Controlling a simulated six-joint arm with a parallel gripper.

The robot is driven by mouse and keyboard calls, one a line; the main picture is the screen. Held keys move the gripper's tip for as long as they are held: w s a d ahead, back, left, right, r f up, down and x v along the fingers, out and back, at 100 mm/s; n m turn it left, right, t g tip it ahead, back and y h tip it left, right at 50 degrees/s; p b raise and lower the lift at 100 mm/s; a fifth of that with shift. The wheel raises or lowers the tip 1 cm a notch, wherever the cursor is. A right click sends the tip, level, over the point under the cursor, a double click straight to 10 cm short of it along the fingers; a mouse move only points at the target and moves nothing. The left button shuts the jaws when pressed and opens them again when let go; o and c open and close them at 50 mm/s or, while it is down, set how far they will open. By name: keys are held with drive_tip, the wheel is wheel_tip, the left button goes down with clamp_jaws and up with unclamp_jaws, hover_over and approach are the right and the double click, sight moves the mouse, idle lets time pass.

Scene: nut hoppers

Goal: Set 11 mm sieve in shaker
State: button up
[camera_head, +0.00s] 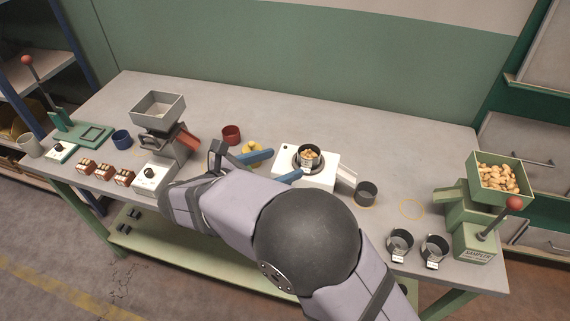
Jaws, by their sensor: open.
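My gripper (286,162) is open, its two blue fingers spread apart at the left side of a white bench device (323,180). A round dark sieve-like pan (308,151) holding nuts, with a small white tag, sits on the round seat of that device; the fingers do not close on it. Two more dark round sieves with white tags, one (400,243) beside the other (433,246), stand at the front right. The tags are too small to read, so I cannot tell which is 11 mm. I cannot tell for certain which device is the shaker.
A green sampler (475,238) with a nut hopper (498,177) is at right. A grey hopper machine (157,108), red cup (231,134) and blue cup (122,139) stand left. The rear bench is clear.

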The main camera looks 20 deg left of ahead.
drive_tip(key=shift+d, duration=0.1)
